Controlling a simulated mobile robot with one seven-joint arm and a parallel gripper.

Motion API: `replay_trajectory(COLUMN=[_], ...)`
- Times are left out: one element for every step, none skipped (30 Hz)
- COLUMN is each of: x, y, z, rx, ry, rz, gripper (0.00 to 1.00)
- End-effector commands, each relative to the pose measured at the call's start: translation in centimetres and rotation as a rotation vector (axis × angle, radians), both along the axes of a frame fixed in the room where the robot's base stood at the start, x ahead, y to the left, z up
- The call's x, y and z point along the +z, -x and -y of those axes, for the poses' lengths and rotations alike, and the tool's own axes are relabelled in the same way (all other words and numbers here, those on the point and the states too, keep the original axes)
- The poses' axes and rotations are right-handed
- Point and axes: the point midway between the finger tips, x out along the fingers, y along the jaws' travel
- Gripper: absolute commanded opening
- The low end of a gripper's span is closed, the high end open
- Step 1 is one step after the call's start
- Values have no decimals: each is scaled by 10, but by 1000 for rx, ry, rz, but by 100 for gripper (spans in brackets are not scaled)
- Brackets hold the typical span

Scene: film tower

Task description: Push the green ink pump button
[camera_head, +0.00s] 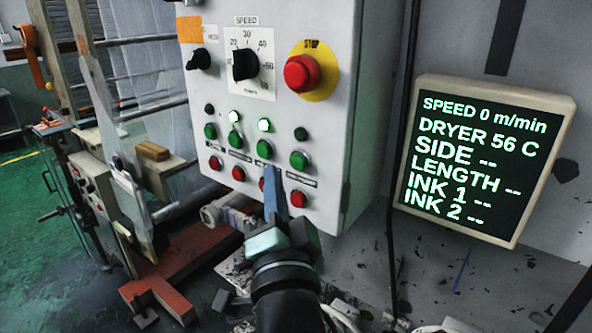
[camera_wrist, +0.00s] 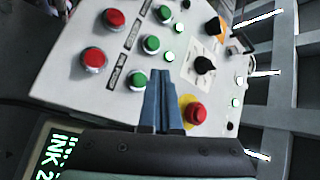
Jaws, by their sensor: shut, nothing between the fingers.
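The third green button (camera_head: 264,149) and the rightmost green button (camera_head: 299,160) are nearest my gripper (camera_head: 271,170). The wrist view shows the rightmost one (camera_wrist: 134,80) left of my fingers (camera_wrist: 162,72) and the third one (camera_wrist: 151,44) beyond the tips. My gripper is shut and empty, its blue fingers pointing up at the panel. In the head view they partly cover the third red button. I cannot tell whether the tips touch the panel.
Red buttons (camera_head: 298,199) form the row below. Above are two lit lamps (camera_head: 264,125), a speed dial (camera_head: 246,64) and a red stop button (camera_head: 301,73) on yellow. A screen (camera_head: 484,160) at right reads speed 0, with dashes for both inks. Machine frames stand at left.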

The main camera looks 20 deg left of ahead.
Motion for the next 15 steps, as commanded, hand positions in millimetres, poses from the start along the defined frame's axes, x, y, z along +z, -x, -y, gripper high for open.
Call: replay_trajectory(x=[-2, -1, -1, -1, -1, -1, 0, 0, 0, 0, 0, 0, 0, 0, 0], y=[-6, -9, -12, -14, -16, -18, -19, -20, -21, -22, -22, -22, -22, -22, -22], z=[2, 3, 4, 5, 6, 7, 7, 8, 8, 8, 8, 8, 8, 8, 8], rx=[0, 0, -1, -1, 0, -1, -1, -1, -1, -1, 0, 0, 0, 1, 1], ry=[-1, -1, 0, 0, -1, 0, 0, 0, 0, 0, 1, 0, 0, 0, 0], rz=[0, 0, -1, -1, -1, -1, -1, -1, -1, -2, -2, -2, -2, -2, -2], gripper=[0, 0, 0, 0, 0, 0, 0, 0, 0, 0, 0, 0, 0, 0, 0])
